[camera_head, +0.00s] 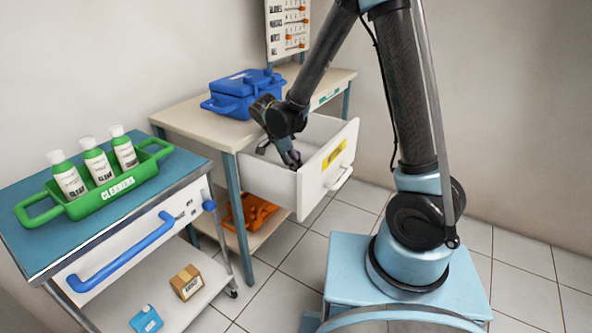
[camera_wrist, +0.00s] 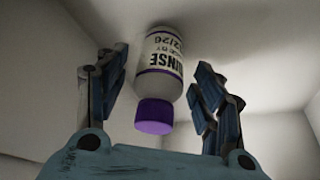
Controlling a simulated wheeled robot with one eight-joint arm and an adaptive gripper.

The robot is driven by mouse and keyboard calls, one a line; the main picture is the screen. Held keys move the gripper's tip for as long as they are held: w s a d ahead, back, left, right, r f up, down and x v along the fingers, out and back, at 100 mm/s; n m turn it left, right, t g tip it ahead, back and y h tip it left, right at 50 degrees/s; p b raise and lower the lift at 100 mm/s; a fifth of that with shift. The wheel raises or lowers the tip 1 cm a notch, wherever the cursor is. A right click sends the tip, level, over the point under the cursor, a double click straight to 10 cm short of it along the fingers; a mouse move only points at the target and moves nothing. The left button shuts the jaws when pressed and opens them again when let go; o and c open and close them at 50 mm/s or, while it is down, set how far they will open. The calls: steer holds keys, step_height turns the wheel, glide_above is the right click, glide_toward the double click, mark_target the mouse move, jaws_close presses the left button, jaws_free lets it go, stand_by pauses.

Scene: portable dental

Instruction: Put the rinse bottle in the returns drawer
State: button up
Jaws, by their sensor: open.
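The rinse bottle (camera_wrist: 163,75) is white with a purple cap and a printed label, and it shows in the wrist view inside a white-walled space. My gripper (camera_wrist: 160,95) has its two fingers apart, one on each side of the bottle, with gaps between them and it. In the head view my gripper (camera_head: 291,160) reaches down into the open white drawer (camera_head: 318,178), which has a yellow label on its front. In that view the bottle is mostly hidden by my gripper and the drawer walls; I cannot tell its exact resting place there.
A blue toolbox (camera_head: 240,92) stands on the table (camera_head: 190,120) above the drawer. A blue-topped cart (camera_head: 30,200) at left holds a green tray (camera_head: 118,198) with several bottles. An orange item (camera_head: 250,212) lies on the lower shelf. Tiled floor is clear right of the drawer.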

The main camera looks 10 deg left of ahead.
steer(key=v, duration=0.9)
steer(key=w+d+r+n, duration=0.1)
steer(key=d+r, duration=0.1)
steer(key=d, duration=0.3)
steer(key=w+d+r+n+y, duration=0.1)
steer(key=w+d+r+n, duration=0.1)
steer(key=d, duration=0.4)
steer(key=w+d+r+n+y, duration=0.1)
steer(key=w+d+r, duration=0.1)
steer(key=d, duration=0.3)
steer(key=shift+w+d+r, duration=0.1)
steer(key=shift+d+r, duration=0.3)
steer(key=shift+r, duration=0.35)
steer(key=s+d+r+n+t+y, duration=0.1)
steer(key=s+d+r+n+t, duration=0.1)
steer(key=d, duration=0.5)
steer(key=s+d+r+n+t, duration=0.1)
steer(key=s+d+n, duration=0.15)
steer(key=d, duration=0.45)
steer(key=s+d+r+n+t+y, duration=0.1)
steer(key=d+r+n+t, duration=0.15)
steer(key=d, duration=0.55)
steer(key=s+f+g, duration=0.5)
steer(key=s+f, duration=0.6)
steer(key=s, duration=0.4)
steer(key=shift+a+f+g, duration=0.2)
steer(key=shift+f+g, duration=0.15)
steer(key=shift+f, duration=0.05)
